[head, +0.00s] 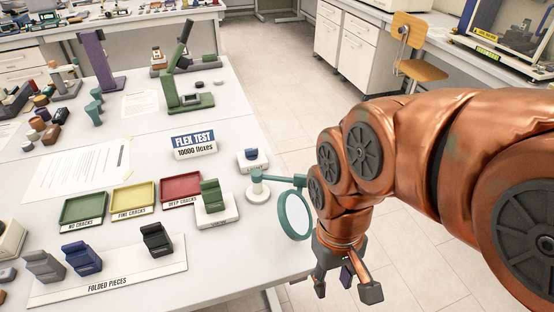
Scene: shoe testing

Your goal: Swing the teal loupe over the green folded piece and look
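The teal loupe (295,216) has a round, pale lens in a teal ring. The green folded piece (210,196) sits on a white block (218,215). My gripper (345,288) points down to the right of the lens, apart from it, with its fingers spread.
Green (83,208), yellow (133,199) and red (181,187) trays stand left of the green piece. A "FOLDED PIECES" board (150,275) with several pieces lies in front.

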